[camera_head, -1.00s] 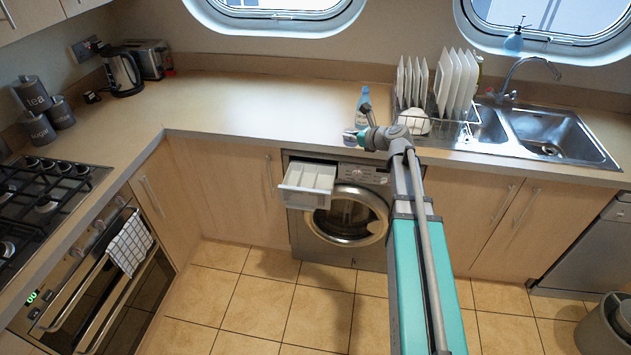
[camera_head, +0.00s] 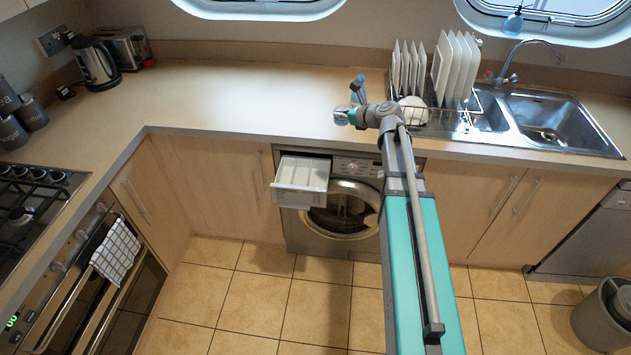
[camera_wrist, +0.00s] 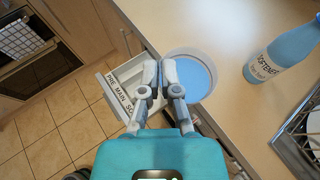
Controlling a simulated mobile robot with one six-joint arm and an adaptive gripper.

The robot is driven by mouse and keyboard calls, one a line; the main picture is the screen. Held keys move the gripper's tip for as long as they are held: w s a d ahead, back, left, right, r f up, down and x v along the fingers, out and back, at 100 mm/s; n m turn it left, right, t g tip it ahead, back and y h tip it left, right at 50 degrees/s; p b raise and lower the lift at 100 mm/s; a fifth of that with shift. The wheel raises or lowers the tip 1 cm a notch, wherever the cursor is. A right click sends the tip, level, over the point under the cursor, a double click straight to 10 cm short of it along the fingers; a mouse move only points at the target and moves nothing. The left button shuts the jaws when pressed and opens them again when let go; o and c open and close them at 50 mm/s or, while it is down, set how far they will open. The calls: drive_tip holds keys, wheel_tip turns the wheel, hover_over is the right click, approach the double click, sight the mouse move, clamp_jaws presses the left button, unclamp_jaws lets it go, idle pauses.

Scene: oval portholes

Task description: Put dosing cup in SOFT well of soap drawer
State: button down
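The dosing cup (camera_wrist: 190,76), white-rimmed with blue liquid inside, is at the fingertips in the wrist view. My gripper (camera_wrist: 160,72) is shut on its left wall, and the cup looks level. In the head view my gripper (camera_head: 345,116) is over the counter's front edge, above and right of the soap drawer (camera_head: 301,178). The white drawer (camera_wrist: 112,88) is pulled out of the washing machine (camera_head: 345,208). My fingers hide part of the SOFT well (camera_wrist: 139,82).
A blue softener bottle (camera_wrist: 285,52) stands on the counter (camera_wrist: 232,25) right of the cup. A dish rack (camera_head: 437,112) with plates and the sink (camera_head: 555,120) lie further right. The counter left of my gripper is clear.

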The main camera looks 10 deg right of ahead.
drive_tip(key=shift+a, duration=0.2)
drive_tip(key=s+a+f+n+g+y+b, duration=0.1)
drive_tip(key=s+f+n+g+b, duration=0.1)
drive_tip(key=s+f+b, duration=0.3)
drive_tip(key=s+a+f+n+g+y+b, duration=0.1)
drive_tip(key=s+f+n+g+y+b, duration=0.1)
drive_tip(key=s+f+b, duration=0.4)
drive_tip(key=shift+s+f+b, duration=0.15)
drive_tip(key=shift+f+b, duration=2.55)
drive_tip(key=shift+f, duration=0.4)
drive_tip(key=shift+a, duration=0.1)
